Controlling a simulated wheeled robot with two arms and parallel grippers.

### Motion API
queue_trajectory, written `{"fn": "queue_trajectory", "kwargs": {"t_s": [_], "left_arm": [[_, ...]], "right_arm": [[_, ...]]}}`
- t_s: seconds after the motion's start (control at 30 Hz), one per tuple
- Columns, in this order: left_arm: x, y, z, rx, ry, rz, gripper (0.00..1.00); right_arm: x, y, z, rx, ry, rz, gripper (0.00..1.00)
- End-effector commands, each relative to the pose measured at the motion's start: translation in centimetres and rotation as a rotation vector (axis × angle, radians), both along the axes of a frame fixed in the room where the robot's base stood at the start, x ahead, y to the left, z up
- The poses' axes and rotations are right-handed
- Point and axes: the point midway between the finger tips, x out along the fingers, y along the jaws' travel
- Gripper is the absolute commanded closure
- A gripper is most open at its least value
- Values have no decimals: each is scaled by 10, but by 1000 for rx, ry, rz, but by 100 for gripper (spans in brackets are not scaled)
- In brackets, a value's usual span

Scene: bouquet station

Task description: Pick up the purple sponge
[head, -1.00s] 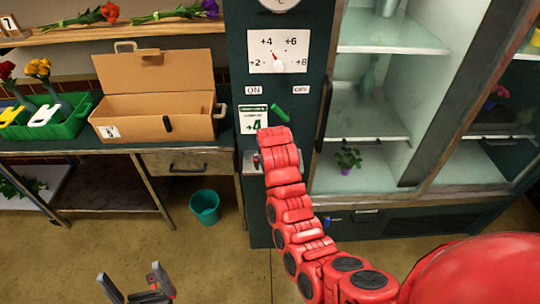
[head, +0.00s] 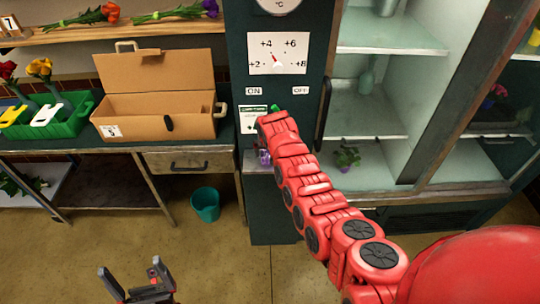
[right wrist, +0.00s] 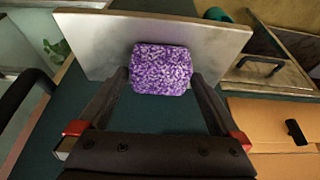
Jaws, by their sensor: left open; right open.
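The purple sponge (right wrist: 161,69) is a speckled block on a small metal shelf (right wrist: 85,32) in the right wrist view. In the head view a bit of purple (head: 264,158) shows beside the end of my red right arm. My right gripper (right wrist: 160,76) is open, with a fingertip at either side of the sponge's near part; I cannot tell whether they touch it. In the head view my arm hides most of this gripper. My left gripper (head: 131,270) is open and empty, low over the floor.
The shelf is on a dark panel with a dial (head: 279,54). A glass-fronted cabinet (head: 385,100) stands to the right. A cardboard box (head: 155,125) and green crate (head: 75,125) are on the left bench. A teal bucket (head: 205,205) is on the floor.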

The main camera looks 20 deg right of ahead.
Motion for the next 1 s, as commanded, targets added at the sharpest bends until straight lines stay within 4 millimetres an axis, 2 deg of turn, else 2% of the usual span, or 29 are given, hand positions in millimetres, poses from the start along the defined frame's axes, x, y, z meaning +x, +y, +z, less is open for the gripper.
{"fn": "queue_trajectory", "kwargs": {"t_s": [0.1,0.47,0.83,1.0], "left_arm": [[0,0,6,0,0,0,0],[0,0,6,0,0,0,0],[0,0,6,0,0,0,0],[0,0,6,0,0,0,0]], "right_arm": [[1,0,-3,0,1,0,0],[1,-1,-7,1,1,-1,2],[1,-1,-7,0,0,-1,68],[1,-1,-7,0,0,-1,69]]}}
